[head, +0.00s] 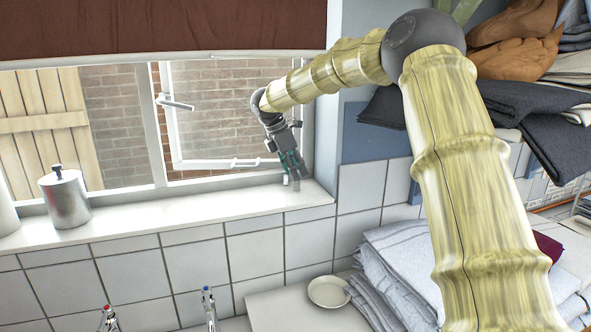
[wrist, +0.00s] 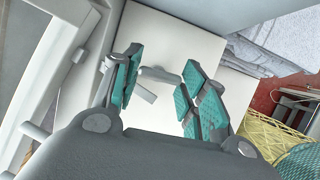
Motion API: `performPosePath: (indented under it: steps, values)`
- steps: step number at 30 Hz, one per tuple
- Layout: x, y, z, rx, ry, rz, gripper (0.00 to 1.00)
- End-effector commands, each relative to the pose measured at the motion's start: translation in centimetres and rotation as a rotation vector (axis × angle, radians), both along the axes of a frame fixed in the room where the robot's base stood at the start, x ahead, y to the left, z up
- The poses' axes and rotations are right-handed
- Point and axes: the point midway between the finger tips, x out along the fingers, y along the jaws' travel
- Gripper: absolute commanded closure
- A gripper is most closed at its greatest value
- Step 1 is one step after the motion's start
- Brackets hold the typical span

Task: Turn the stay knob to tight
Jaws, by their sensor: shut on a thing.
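The stay knob (wrist: 160,74) is a small pale grey piece with a short bar, seen between the teal finger pads in the wrist view. In the head view my gripper (head: 291,167) points down at the right end of the window sill, beside the open window's frame. There the knob is mostly hidden by the fingers, and its turn setting cannot be read.
The white sill (head: 170,212) runs left to a metal canister (head: 66,198). White window handles (head: 176,103) are on the frame. Folded cloths (head: 395,270) and a small dish (head: 328,291) lie below right. Dark folded cloths (head: 535,115) are stacked at the upper right.

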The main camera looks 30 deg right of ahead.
Motion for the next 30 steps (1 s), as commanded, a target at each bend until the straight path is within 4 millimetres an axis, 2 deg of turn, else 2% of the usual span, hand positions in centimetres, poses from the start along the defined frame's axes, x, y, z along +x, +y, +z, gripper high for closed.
performPosePath:
  steps: [5, 6, 9, 10, 19, 23, 28, 30]
  values:
    - [-0.1, 0.0, -0.1, -0.001, 0.002, 0.0, 0.81]
    - [-0.1, 0.0, -0.1, -0.001, 0.002, 0.0, 0.56]
    - [0.0, 0.0, -0.1, 0.0, 0.002, 0.0, 0.37]
    - [0.0, 0.0, -0.1, 0.0, 0.002, 0.0, 0.36]
    - [0.0, 0.1, 0.0, 0.0, 0.0, 0.001, 0.36]
    - [0.1, 0.3, 0.7, 0.0, -0.001, 0.001, 0.36]
    - [0.3, 1.2, 3.0, 0.001, -0.003, 0.002, 0.36]
    - [0.5, 2.6, 2.7, 0.0, 0.003, 0.004, 0.36]
